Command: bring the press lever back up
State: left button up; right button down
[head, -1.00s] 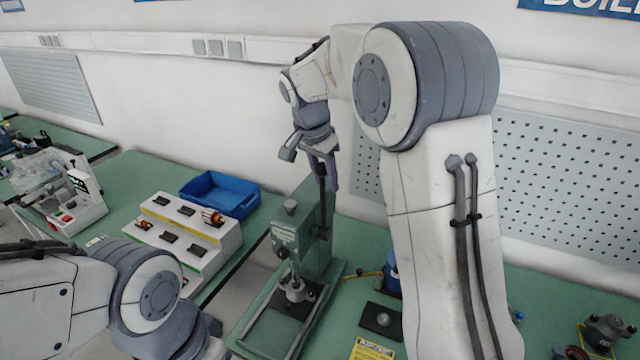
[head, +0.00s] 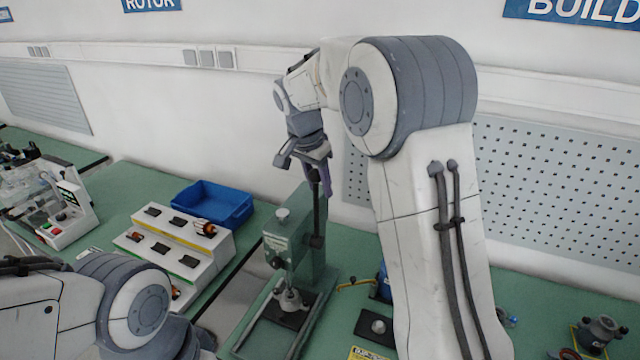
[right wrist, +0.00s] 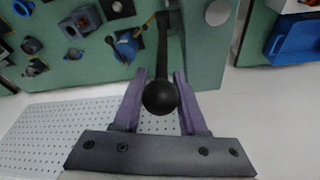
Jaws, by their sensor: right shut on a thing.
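The green press (head: 290,235) stands on the bench in the middle of the head view. Its black lever (head: 317,210) rises along the press's right side and points up. My right gripper (head: 316,168) is at the lever's top end. In the right wrist view the lever's round black knob (right wrist: 161,97) sits between the two purple fingers of the right gripper (right wrist: 158,92), which is shut on it. The fingers hide part of the lever top in the head view. My left arm shows at the lower left of the head view; its gripper is out of view.
A white stepped rack (head: 175,250) with several small parts and a blue bin (head: 213,203) stand left of the press. A black block (head: 374,327) lies right of it. A perforated panel (head: 560,190) lines the wall behind.

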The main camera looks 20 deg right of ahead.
jog(key=shift+s+f, duration=0.1)
jog(key=shift+f, duration=0.25)
jog(key=c, duration=0.7)
grip_release()
jog(key=shift+a, duration=0.1)
jog(key=shift+o, duration=1.2)
jog(key=shift+r, duration=0.15)
jog(key=b+v, duration=0.2)
jog(key=v, duration=0.8)
jog(key=shift+r, duration=0.25)
